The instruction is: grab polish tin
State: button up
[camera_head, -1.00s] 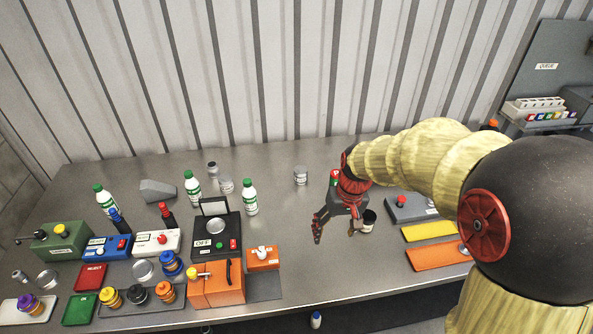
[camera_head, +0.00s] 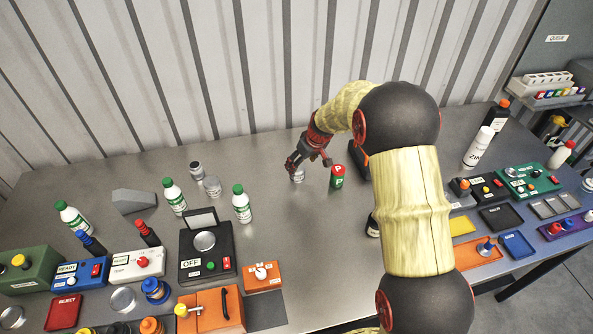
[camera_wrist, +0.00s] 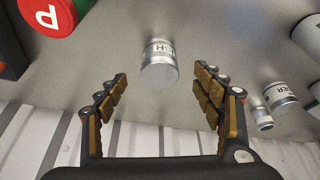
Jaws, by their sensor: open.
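The polish tin (camera_head: 298,176) is a small silver-grey can standing on the grey bench, partly hidden by my gripper (camera_head: 308,167) in the head view. In the wrist view the polish tin (camera_wrist: 159,66) shows a white label whose visible letters end in "SH". It lies centred just beyond and between the fingertips of my open gripper (camera_wrist: 161,78). The fingers stand apart on its two sides, and I see no contact.
A green and red can marked P (camera_head: 337,177) stands close to the right of the tin. Other silver cans (camera_head: 212,186) and green-capped bottles (camera_head: 242,204) stand to the left. The corrugated wall is behind. Several coloured devices fill the front left.

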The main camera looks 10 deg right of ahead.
jog(key=x, duration=0.7)
jog(key=shift+w+f+b, duration=0.1)
jog(key=shift+w+b, duration=0.2)
jog(key=shift+b, duration=0.05)
jog(key=c, duration=1.5)
jog(key=shift+o, duration=0.2)
